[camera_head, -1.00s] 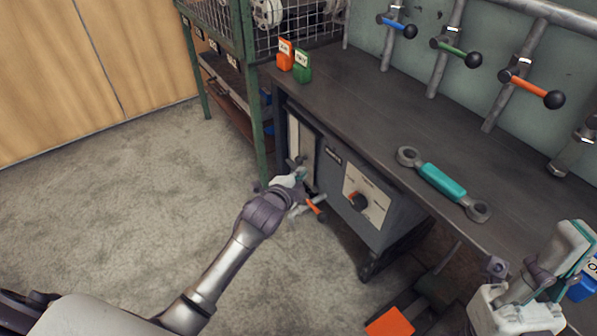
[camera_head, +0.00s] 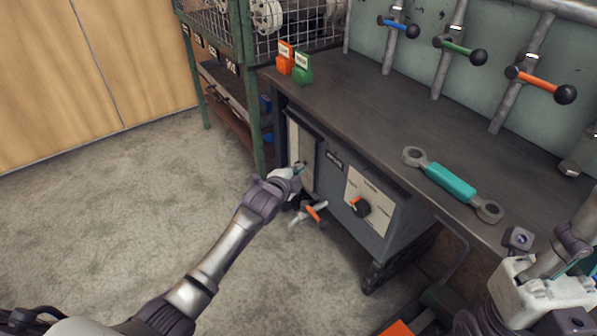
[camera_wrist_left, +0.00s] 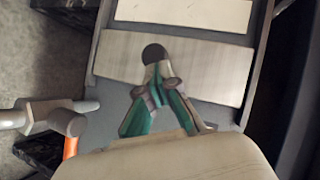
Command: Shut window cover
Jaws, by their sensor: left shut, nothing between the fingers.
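The window cover appears to be the pale plate (camera_wrist_left: 215,70) in the left wrist view, with a dark round knob or hole (camera_wrist_left: 154,53). A whiter strip (camera_wrist_left: 185,12) shows beyond it. In the head view the pale upright panel (camera_head: 307,150) is at the left of the cabinet front. My left gripper (camera_head: 296,170) is at the panel's lower part; its teal fingers (camera_wrist_left: 157,80) are shut and empty, tips just at the dark round spot. I cannot tell whether they touch it. My right gripper (camera_head: 545,295) is at the lower right, partly cut off, its fingers unclear.
A lever with an orange grip (camera_head: 314,212) sticks out below my left gripper; it also shows in the left wrist view (camera_wrist_left: 68,130). A teal wrench (camera_head: 450,183) lies on the bench (camera_head: 380,115). The floor at left is clear.

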